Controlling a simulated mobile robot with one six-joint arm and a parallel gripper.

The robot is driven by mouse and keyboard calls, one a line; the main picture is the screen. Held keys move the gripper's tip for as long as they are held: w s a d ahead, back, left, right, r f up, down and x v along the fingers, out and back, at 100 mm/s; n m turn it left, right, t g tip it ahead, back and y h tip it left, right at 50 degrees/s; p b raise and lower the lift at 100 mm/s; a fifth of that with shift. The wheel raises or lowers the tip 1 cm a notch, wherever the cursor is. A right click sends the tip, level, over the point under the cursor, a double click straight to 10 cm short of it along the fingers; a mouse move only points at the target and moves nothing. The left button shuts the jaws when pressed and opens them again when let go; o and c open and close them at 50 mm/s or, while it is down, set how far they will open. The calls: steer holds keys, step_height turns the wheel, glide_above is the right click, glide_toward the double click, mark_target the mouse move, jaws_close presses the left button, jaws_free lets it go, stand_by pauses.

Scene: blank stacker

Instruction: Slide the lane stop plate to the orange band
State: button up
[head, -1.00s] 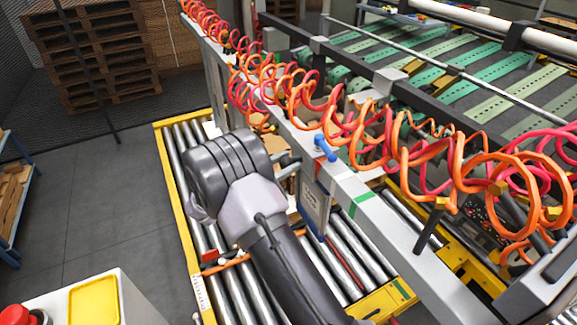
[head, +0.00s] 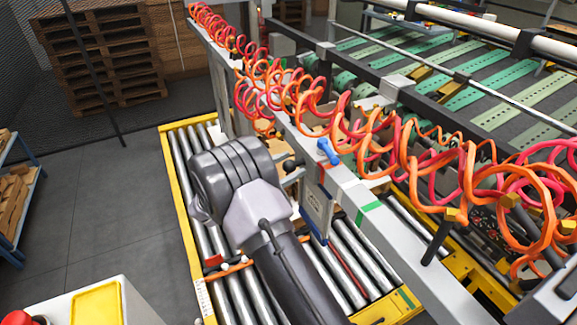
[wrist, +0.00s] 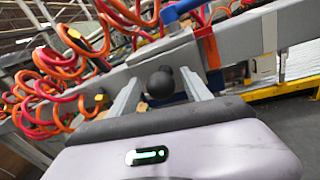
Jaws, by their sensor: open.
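The lane stop plate appears to be the label-bearing panel with blue edges (head: 316,216) hanging below the grey beam (head: 348,190). A blue handle (head: 328,151) sits on the beam above it; its blue also shows in the wrist view (wrist: 180,11). A red-orange band (head: 321,172) wraps the beam beside the handle, and it also shows in the wrist view (wrist: 208,46). A green band (head: 369,212) lies nearer me. My gripper (wrist: 160,78) is open, with a round black knob (wrist: 161,84) between its fingers in the picture. Contact cannot be told.
Orange and red coiled hoses (head: 400,150) hang along the beam, close to my gripper. A yellow-edged roller lane (head: 178,180) runs below. An orange strip (head: 236,266) crosses the rollers. Open grey floor (head: 110,200) lies to the left.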

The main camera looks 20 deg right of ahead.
steer(key=p+v, duration=0.1)
steer(key=v, duration=1.6)
steer(key=shift+a, duration=0.15)
steer(key=shift+s, duration=0.1)
steer(key=s+d+r+m+g+y+b, duration=0.1)
steer(key=s+d+m+g+y+b, duration=0.25)
steer(key=s, duration=0.35)
steer(key=s+d+m+g+y+b, duration=0.2)
steer(key=s+d+m+y+b, duration=0.2)
steer(key=s+d+m, duration=0.15)
steer(key=s+a+f+m+t+y+b, duration=0.2)
steer(key=s+a+m+t+y+b, duration=0.1)
steer(key=s+m+y, duration=0.3)
steer(key=s+a+f+m+t+y+b, duration=0.2)
steer(key=s+a+m+t+y+b, duration=0.2)
steer(key=s, duration=0.6)
steer(key=a+m+y+b, duration=0.1)
steer(key=a+m+y, duration=0.1)
steer(key=m, duration=0.1)
steer(key=shift+a+m, duration=0.25)
steer(key=shift+m, duration=0.15)
